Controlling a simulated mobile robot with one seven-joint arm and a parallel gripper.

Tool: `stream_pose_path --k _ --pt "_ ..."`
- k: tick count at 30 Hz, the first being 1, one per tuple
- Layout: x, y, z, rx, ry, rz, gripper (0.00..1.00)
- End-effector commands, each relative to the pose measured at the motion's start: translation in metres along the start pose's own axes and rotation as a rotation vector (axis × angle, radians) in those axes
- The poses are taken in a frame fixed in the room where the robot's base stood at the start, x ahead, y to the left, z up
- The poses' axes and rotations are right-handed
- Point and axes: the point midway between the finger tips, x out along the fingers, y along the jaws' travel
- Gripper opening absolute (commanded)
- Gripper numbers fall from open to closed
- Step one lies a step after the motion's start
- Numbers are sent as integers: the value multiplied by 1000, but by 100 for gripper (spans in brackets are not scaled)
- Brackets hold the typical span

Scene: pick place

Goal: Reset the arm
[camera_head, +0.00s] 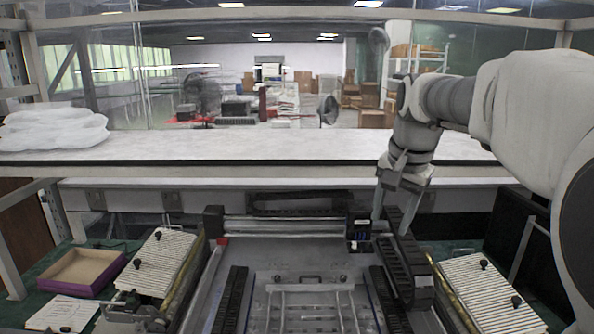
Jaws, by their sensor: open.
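My gripper (400,196) hangs at the end of my white arm, right of the picture's middle. Its fingers point down, just above the right rear part of the machine frame. Nothing shows between the fingers. My arm comes in from the right edge and is bent, with the wrist in front of the white shelf.
A metal machine bed (310,270) with black cable chains (405,270) fills the lower middle. Ribbed plates stand left (158,262) and right (490,290). A purple-edged box (82,272) lies at left. A white shelf (240,146) crosses behind, bearing white bags (52,130).

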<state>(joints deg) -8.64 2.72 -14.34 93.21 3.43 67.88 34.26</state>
Motion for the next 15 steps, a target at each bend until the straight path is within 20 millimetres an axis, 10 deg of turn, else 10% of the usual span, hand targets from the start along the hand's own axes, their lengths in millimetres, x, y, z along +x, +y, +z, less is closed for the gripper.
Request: stream_pose_path --k 15 --pt "-14 94 148 -495 122 -88 56"
